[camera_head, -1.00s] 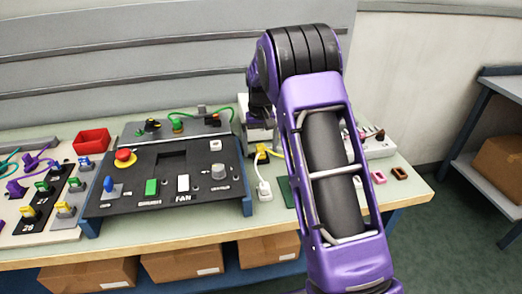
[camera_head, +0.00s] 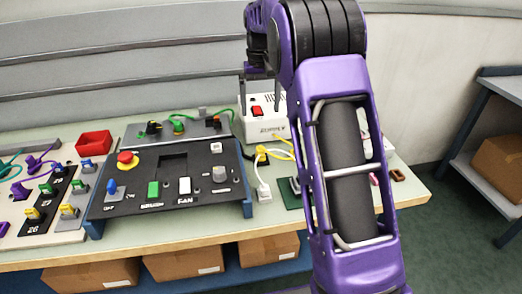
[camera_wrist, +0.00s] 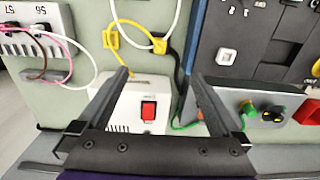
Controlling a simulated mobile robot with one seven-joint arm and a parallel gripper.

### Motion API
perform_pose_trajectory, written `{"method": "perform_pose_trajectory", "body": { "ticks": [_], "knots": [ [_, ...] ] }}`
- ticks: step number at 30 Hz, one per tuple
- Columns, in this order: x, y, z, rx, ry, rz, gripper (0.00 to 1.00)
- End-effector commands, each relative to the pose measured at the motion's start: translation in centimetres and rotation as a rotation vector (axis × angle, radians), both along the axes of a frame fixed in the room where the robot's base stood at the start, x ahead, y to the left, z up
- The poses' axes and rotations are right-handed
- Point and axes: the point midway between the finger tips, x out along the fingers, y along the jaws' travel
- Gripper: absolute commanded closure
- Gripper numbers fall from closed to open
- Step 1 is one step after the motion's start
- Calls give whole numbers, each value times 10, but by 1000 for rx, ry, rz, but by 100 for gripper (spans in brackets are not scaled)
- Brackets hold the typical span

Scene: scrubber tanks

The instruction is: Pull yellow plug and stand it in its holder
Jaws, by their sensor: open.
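A yellow connector (camera_head: 261,155) lies on the bench beside the white supply box, with a yellow cable on it. In the wrist view the yellow connector (camera_wrist: 159,46) lies beyond my fingertips, with a yellow bracket-like piece (camera_wrist: 110,38) left of it. My gripper (camera_wrist: 157,78) is open and empty above the supply box.
The white supply box (camera_head: 262,128) has a red switch. The black control panel (camera_head: 165,180) fills the middle. A white plug (camera_head: 264,192) and red bin (camera_head: 93,143) are on the bench.

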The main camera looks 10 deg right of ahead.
Motion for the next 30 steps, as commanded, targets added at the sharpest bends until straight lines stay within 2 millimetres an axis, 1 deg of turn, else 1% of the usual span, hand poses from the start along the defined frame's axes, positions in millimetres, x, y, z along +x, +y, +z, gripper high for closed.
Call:
{"method": "perform_pose_trajectory", "body": {
  "ticks": [1,4,14,17,18,20,21,24,27,30],
  "knots": [
    [1,0,7,0,-2,0,0],
    [0,0,13,0,0,0,0],
    [0,0,15,0,0,0,0],
    [0,0,13,0,2,0,16],
    [1,0,8,0,3,0,23],
    [1,0,-3,0,6,0,34],
    [2,0,-14,0,7,0,39],
    [1,0,-39,0,7,0,39],
    [0,0,-59,0,5,0,39],
    [0,0,-68,0,1,0,39]
  ]
}}
